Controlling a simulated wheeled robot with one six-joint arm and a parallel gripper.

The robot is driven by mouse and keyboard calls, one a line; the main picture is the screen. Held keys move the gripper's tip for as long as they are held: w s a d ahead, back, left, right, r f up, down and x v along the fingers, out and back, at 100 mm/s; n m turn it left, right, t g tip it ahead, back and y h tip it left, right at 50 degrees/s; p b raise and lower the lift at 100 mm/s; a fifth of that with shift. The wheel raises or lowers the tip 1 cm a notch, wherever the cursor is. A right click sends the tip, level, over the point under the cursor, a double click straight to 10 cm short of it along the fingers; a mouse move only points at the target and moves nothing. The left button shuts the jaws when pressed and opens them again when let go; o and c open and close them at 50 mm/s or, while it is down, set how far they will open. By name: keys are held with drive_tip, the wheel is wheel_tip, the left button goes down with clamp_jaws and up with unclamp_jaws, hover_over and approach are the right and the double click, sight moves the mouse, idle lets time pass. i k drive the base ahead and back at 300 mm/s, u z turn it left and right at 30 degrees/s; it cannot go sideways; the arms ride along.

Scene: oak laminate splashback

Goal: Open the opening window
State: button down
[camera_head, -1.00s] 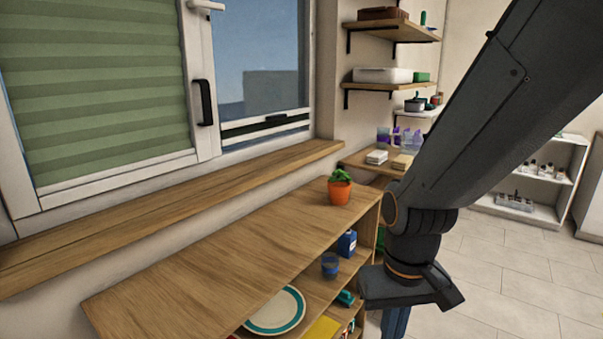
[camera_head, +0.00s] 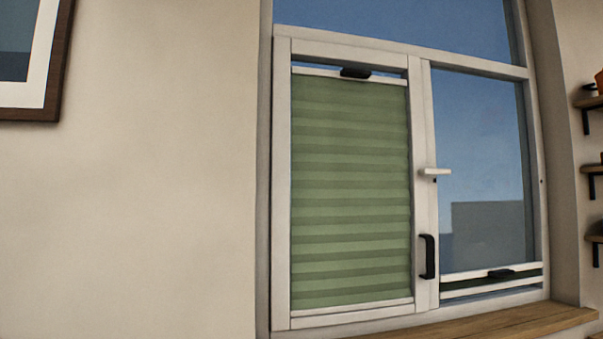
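The window stands ahead of me in a white frame. Its left sash (camera_head: 282,190) has a green pleated blind (camera_head: 350,190) drawn over nearly all of its glass. A white lever handle (camera_head: 434,172) sticks out sideways on the upright between the two panes. A black pull handle (camera_head: 428,257) is fixed lower on the same upright. The left sash looks shut in its frame. The right pane (camera_head: 482,150) shows blue sky, with its blind gathered near the bottom. My gripper and arm are not in view.
A wooden sill (camera_head: 500,322) runs below the window. A dark-framed picture (camera_head: 62,60) hangs on the bare wall at the left. Wooden shelves on black brackets (camera_head: 592,170) jut out at the far right edge.

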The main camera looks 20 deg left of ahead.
sight(352, 229)
drive_tip(key=u, duration=1)
drive_tip(key=k, duration=0.35)
drive_tip(key=z, duration=0.6)
drive_tip(key=i, duration=0.8)
drive_tip(key=u, duration=0.05)
